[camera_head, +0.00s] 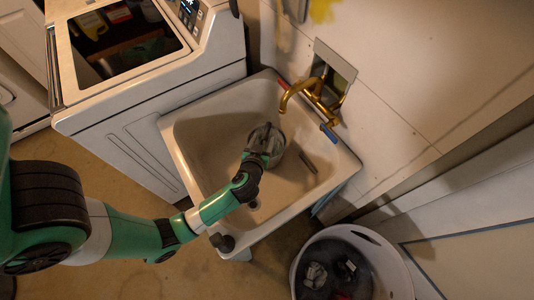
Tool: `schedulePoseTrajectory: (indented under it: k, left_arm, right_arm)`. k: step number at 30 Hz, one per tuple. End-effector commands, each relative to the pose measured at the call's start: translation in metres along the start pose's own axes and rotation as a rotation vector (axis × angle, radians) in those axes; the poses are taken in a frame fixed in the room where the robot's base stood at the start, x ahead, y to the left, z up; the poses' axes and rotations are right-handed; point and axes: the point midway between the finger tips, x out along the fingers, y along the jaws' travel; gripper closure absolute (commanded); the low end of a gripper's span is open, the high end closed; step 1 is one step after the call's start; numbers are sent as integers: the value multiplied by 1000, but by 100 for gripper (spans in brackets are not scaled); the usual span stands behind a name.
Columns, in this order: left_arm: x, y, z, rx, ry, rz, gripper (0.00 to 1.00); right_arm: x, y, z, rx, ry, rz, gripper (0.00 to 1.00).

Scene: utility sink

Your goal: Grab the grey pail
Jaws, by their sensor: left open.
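The grey pail (276,150) appears as a rounded grey shape inside the sink basin, partly hidden behind my left gripper. My left gripper (264,139) reaches into the sink from the lower left and is open right at the pail. I cannot tell whether the fingers touch it or are around its rim. My right gripper is not in view.
The pale sink (195,150) surrounds the pail, with a brass faucet (312,97) at its back. A small dark piece (308,162) lies in the basin. A washing machine (150,125) stands left; a white tub (385,250) with items stands lower right.

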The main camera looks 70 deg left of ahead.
Motion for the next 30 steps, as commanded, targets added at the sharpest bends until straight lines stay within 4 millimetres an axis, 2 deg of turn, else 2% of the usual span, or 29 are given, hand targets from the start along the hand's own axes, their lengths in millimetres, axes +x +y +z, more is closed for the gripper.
schedulePoseTrajectory:
  k: [2,10,18,25,26,30]
  left_arm:
    - [13,0,2,-3,0,-3,39]
    - [24,0,0,0,-1,-2,39]
    - [66,0,2,0,-1,-1,39]
    - [68,0,2,0,-1,0,39]
    - [68,0,2,0,-1,0,40]
    - [68,0,2,1,-1,0,66]
  right_arm:
    - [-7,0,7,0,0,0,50]
    - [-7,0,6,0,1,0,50]
    - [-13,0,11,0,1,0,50]
    - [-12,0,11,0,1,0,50]
    - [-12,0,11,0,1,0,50]
    - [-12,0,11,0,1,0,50]
